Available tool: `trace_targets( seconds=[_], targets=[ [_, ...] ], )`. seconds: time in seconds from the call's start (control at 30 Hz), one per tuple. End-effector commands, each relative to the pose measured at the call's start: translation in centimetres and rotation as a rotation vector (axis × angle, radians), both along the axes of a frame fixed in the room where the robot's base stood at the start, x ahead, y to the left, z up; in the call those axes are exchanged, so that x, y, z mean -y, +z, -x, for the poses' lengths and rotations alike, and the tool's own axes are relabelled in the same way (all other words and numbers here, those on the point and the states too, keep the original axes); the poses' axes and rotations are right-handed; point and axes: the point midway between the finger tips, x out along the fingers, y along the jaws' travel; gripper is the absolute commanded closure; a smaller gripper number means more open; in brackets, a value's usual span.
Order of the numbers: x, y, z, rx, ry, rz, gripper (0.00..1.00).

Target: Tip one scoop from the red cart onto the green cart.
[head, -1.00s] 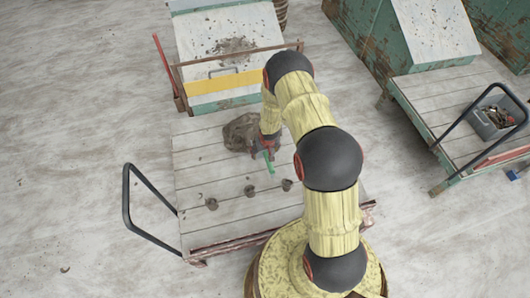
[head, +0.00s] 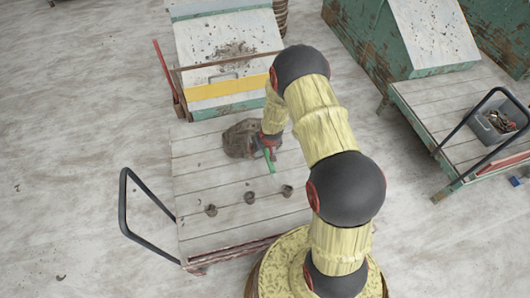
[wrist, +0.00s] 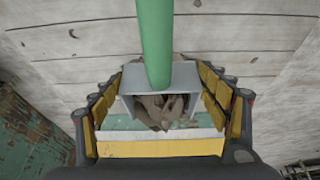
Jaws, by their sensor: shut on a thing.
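The red cart (head: 205,235), a grey plank bed with a reddish front edge, stands in front of me. A brown clay heap (head: 238,138) lies near its far edge. My gripper (head: 266,143) is low beside the heap's right side, shut on the scoop. The scoop's green handle (head: 268,158) points toward me; its grey body (wrist: 185,78) shows between my fingers (wrist: 160,100) in the wrist view. Brown clay (wrist: 162,110) shows in the scoop's mouth; I cannot tell how much is inside. The green cart (head: 413,108) stands at the right.
Three small dark lumps (head: 249,197) lie on the red cart. A black handle (head: 124,210) rises at its left. A bin with a yellow stripe (head: 226,86) stands behind it. The green cart bears a grey box (head: 490,132) and a black handle (head: 462,120); its left planks are clear.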

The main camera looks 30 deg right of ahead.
Motion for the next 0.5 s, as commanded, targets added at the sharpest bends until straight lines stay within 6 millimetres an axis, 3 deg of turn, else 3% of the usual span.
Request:
trace_targets(
  seconds=[0.5],
  targets=[
    [0.0,3.9,-0.1,0.049,-0.001,0.010,0.57]
  ],
)
